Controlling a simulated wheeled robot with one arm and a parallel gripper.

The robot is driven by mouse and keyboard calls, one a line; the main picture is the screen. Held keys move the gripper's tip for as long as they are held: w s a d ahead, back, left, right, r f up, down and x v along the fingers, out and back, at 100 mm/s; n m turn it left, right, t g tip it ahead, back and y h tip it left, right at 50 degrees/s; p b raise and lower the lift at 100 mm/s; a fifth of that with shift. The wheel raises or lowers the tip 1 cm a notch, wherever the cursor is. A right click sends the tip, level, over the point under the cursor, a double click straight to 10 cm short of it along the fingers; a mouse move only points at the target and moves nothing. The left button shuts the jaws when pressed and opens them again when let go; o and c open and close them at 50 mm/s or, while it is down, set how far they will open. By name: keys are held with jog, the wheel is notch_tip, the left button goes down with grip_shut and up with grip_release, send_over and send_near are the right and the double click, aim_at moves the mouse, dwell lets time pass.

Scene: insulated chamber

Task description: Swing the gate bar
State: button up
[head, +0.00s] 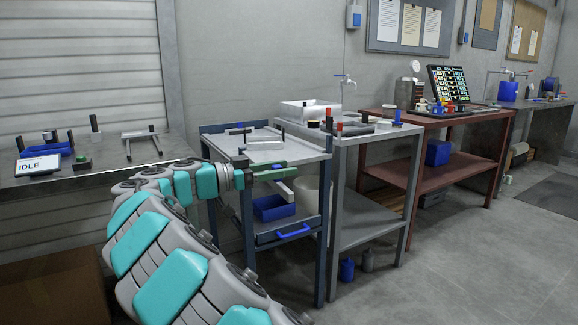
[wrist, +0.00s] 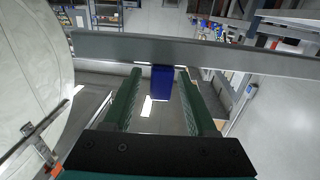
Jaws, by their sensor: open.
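A long grey bar (wrist: 225,55), which looks like the gate bar, crosses the wrist view from side to side just beyond my fingertips. A blue block (wrist: 162,84), apparently its grip, sits at the bar's middle. My gripper (wrist: 160,73) is open, with one green finger on each side of the blue block and a narrow gap visible on both sides.
The blue-framed cart (head: 321,213) has a tray top with loose parts, a blue bin (head: 273,208) and a blue-handled drawer (head: 293,231). A grey table (head: 343,190) adjoins it. A steel bench (head: 75,182) stands left. A large pale rounded surface (wrist: 35,75) is close at left in the wrist view.

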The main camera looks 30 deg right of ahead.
jog(key=shift+d, duration=1.1)
grip_shut()
dwell(0.7)
